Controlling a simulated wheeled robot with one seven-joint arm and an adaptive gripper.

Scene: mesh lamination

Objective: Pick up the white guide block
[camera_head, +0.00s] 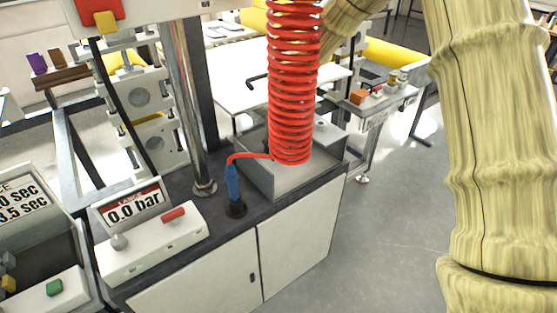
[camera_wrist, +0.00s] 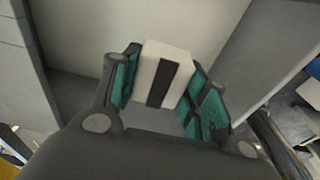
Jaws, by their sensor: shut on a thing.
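The white guide block (camera_wrist: 154,66), with a black stripe down its face, shows in the wrist view. My gripper (camera_wrist: 164,82) is shut on it, with a teal-padded finger on each side. In the head view neither my gripper nor the block can be made out; only my arm shows at the right.
A red coiled hose (camera_head: 293,85) hangs over a grey open box (camera_head: 258,172) on the dark bench (camera_head: 275,214). A blue hose fitting (camera_head: 232,184) and a metal post (camera_head: 186,100) stand left of it. A display reading 0.0 bar (camera_head: 133,205) is further left. Floor on the right is clear.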

